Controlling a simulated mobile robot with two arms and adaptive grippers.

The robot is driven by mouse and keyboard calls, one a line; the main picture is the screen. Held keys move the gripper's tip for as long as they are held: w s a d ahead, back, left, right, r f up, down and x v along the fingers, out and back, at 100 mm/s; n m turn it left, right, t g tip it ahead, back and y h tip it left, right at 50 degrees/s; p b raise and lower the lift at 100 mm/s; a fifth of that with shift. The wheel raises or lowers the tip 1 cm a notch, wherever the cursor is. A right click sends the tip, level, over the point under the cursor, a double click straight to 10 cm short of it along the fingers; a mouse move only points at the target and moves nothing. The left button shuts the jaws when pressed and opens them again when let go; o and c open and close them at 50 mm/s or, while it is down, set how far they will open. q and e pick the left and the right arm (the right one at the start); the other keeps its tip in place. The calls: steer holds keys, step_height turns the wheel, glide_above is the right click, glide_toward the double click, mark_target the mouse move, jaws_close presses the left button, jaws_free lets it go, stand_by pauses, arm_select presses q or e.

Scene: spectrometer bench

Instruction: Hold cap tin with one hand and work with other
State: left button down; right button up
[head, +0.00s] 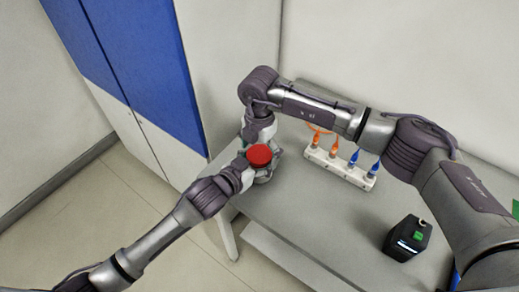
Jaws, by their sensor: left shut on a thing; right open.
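The cap tin (260,155) shows a round red top and stands near the left end of the grey bench. My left gripper (250,171) is shut on its near left side. My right gripper (257,142) is open just behind the tin, with its arm reaching across the bench from the right. The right fingertips are partly hidden by the red top, so I cannot tell whether they touch the tin. The tin's lower body is mostly hidden by the grippers.
A white rack (341,168) holds orange and blue plugged items at the back of the bench (310,215). A black device (408,238) with a small lit screen stands at the right. The bench's middle is clear. A blue and white cabinet (137,60) stands beyond the left end.

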arm_select(q)
steer(key=shift+f, duration=0.1)
arm_select(e)
steer(key=shift+r, duration=2.25)
arm_select(q)
jaws_free()
